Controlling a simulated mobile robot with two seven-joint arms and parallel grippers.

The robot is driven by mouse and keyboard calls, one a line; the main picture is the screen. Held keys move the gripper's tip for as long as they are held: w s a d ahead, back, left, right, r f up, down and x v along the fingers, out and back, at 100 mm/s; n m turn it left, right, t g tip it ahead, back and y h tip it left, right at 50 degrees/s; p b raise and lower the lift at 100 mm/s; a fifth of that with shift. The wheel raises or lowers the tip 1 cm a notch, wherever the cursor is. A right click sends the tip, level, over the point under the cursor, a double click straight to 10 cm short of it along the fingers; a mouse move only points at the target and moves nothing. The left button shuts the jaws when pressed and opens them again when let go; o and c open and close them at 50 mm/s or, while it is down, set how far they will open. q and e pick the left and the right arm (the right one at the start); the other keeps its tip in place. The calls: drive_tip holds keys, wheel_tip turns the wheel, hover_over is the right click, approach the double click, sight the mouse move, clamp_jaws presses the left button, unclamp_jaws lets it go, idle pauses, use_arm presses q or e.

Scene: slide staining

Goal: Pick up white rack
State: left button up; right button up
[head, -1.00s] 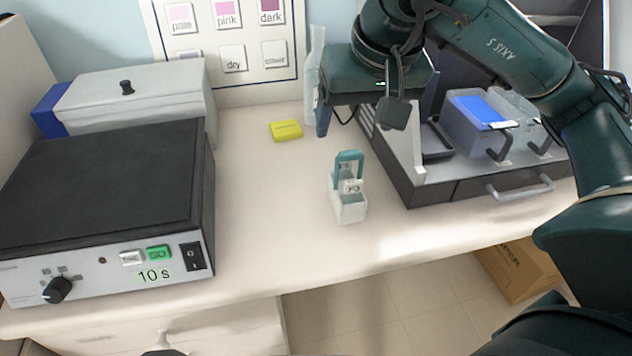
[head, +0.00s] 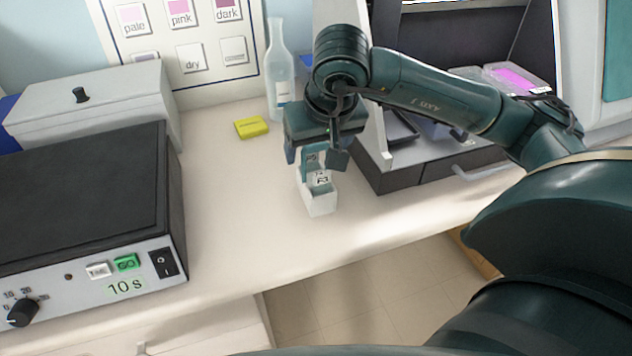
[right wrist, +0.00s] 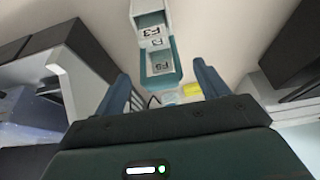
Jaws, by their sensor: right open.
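The white rack (head: 320,203) stands upright on the bench. It has a teal handle (head: 311,160) and holds small labelled pieces. In the right wrist view the rack (right wrist: 149,8) is at the top centre, with its teal handle (right wrist: 162,68) between the finger lines. My right gripper (head: 315,158) is open above the rack, its two fingers on either side of the handle. I cannot tell whether the fingers touch it. The gripper partly hides the handle in the head view. My left gripper is not in view.
A dark-topped device (head: 80,195) marked 10 s is at left. The bench front edge is near.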

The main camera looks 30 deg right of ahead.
drive_tip(key=shift+w+f, duration=0.15)
drive_tip(key=shift+f, duration=0.3)
drive_tip(key=shift+r, duration=0.1)
drive_tip(key=c, duration=1.3)
